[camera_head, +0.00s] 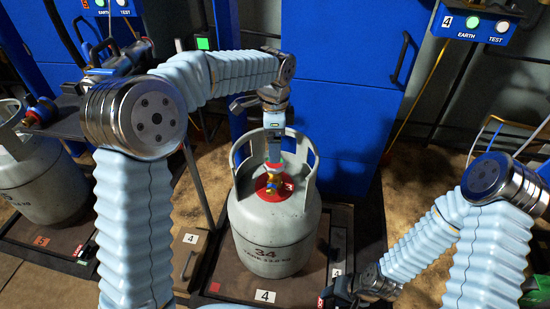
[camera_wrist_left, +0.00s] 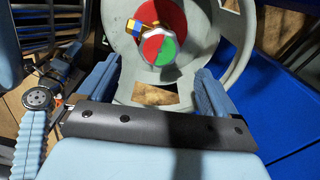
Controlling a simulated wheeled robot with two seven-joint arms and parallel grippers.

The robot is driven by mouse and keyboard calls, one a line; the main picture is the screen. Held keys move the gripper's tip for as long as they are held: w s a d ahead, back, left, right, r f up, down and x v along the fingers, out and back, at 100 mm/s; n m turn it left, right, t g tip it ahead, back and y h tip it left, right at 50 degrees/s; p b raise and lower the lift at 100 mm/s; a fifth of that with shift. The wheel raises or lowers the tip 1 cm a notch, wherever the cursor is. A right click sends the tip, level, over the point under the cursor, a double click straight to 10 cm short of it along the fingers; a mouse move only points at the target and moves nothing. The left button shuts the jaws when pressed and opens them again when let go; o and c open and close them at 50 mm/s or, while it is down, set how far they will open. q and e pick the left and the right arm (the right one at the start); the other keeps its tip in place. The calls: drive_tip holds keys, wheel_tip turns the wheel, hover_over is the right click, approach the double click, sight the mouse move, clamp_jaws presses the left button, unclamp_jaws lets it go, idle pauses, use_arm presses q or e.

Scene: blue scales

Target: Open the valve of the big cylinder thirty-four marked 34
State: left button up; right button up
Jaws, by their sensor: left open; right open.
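The big grey cylinder marked 34 (camera_head: 262,230) stands upright on a dark platform in the middle of the head view. A red disc and brass valve fitting (camera_head: 272,188) show on its top inside the grey collar. In the left wrist view, the round red and green valve knob (camera_wrist_left: 160,49) lies ahead of the fingers. My left gripper (camera_wrist_left: 155,85) is open, its blue fingers apart and not around the knob; in the head view it points down over the collar. My right gripper (camera_head: 338,294) is low, right of the cylinder's base, and open.
Another grey cylinder (camera_head: 40,190) stands at the left on its own platform. A blue cabinet (camera_head: 340,90) rises behind the cylinder. A blue box labelled 4 (camera_head: 480,24) with EARTH and TEST is at the upper right. The collar (camera_head: 309,165) surrounds the valve closely.

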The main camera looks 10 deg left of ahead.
use_arm(q)
wheel_tip(320, 180, down, 7)
drive_tip(key=shift+r, duration=0.2)
drive_tip(key=c, duration=1)
